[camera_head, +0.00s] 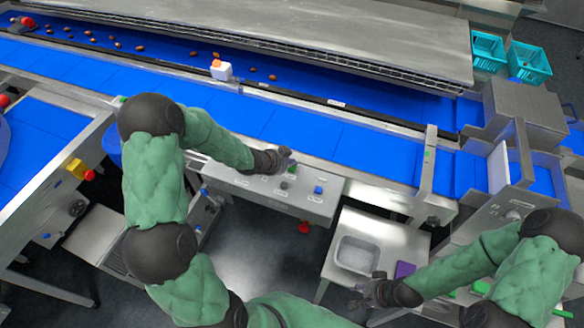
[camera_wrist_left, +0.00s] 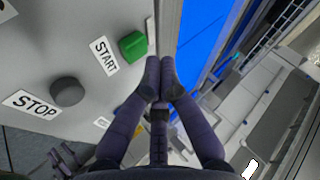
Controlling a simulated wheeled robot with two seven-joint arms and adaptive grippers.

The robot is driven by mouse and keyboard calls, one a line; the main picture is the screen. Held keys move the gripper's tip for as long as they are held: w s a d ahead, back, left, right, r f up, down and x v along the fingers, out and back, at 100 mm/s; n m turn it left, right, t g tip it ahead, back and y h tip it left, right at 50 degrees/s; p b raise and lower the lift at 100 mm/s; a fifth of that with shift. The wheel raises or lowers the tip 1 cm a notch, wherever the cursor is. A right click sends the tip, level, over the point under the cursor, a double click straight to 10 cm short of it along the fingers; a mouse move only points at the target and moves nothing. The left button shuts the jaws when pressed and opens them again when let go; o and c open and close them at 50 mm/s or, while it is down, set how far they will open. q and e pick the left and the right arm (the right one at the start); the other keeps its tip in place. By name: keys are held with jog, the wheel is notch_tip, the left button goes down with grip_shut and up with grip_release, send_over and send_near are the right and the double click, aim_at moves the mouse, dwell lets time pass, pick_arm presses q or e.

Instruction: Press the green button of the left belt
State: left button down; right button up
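The green button (camera_wrist_left: 133,45) sits by the START label on the grey control panel (camera_wrist_left: 95,20); it also shows in the head view (camera_head: 292,169), partly behind my left gripper. My left gripper (camera_head: 287,155) is over the panel's upper edge, near the belt. In the left wrist view, its fingertips (camera_wrist_left: 160,76) are together with nothing between them. They are just to the lower right of the green button, apart from it in the picture; their height above the panel is hard to judge. My right gripper (camera_head: 360,290) is beside the side table; its finger opening is unclear.
A dark STOP button (camera_wrist_left: 67,91) is beside the green one. The panel also has a blue button (camera_head: 319,190) and a red knob (camera_head: 303,228) below. The blue belt (camera_head: 300,130) runs behind it. A metal tray (camera_head: 357,254) and purple item (camera_head: 405,269) are on the side table.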

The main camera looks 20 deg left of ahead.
aim_at(291, 170)
pick_arm(q)
jog(key=shift+f, duration=0.15)
jog(key=shift+f+b, duration=0.3)
jog(key=shift+b, duration=0.1)
jog(key=shift+f+b, duration=0.4)
dwell(0.8)
jog(key=shift+r, duration=0.1)
jog(key=shift+r+p, duration=0.75)
jog(key=shift+r, duration=0.1)
notch_tip(291, 170, up, 5)
jog(key=p, duration=0.4)
dwell(0.5)
